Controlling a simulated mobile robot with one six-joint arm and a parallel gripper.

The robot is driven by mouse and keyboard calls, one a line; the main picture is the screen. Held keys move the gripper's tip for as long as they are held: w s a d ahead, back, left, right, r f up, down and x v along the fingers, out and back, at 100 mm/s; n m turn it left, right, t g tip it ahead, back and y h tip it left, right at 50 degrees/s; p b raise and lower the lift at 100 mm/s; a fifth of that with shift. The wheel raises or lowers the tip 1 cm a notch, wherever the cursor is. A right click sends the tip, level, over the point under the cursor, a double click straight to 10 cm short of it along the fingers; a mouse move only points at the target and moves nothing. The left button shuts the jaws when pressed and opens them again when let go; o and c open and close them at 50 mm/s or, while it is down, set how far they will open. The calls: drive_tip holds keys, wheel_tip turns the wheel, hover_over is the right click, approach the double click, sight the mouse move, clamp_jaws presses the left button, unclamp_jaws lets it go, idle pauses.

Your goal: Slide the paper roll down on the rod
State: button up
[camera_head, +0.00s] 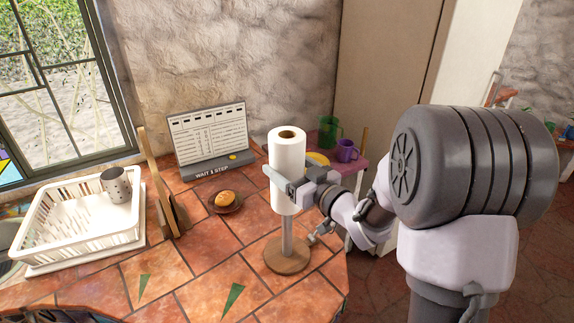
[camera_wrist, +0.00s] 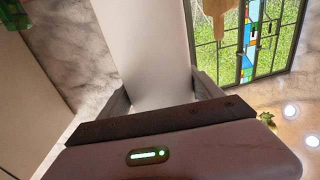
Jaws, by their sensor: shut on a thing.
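The white paper roll (camera_head: 287,155) stands upright in the head view, with its brown core showing at the top. It sits partway up a grey rod (camera_head: 287,238) that rises from a round wooden base (camera_head: 287,255) on the tiled counter. A length of bare rod shows between the roll's lower end and the base. My gripper (camera_head: 287,186) is shut on the roll around its middle, coming from the right. In the wrist view the roll (camera_wrist: 145,45) fills the space between the fingers.
A bun on a plate (camera_head: 225,201) lies left of the stand. A white dish rack (camera_head: 80,220) with a cup (camera_head: 116,184), a wooden board (camera_head: 160,190) and a display board (camera_head: 208,138) stand farther left. A purple mug (camera_head: 347,150) and green pitcher (camera_head: 329,132) are behind right.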

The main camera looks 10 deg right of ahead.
sight(287, 197)
drive_tip(key=shift+b, duration=0.35)
drive_tip(key=shift+f, duration=0.2)
drive_tip(key=shift+f+b, duration=1.35)
drive_tip(key=shift+b, duration=0.6)
drive_tip(key=shift+f, duration=0.1)
drive_tip(key=shift+f+b, duration=1.35)
drive_tip(key=shift+b, duration=0.55)
drive_tip(key=shift+f+b, duration=2)
drive_tip(key=shift+b, duration=0.2)
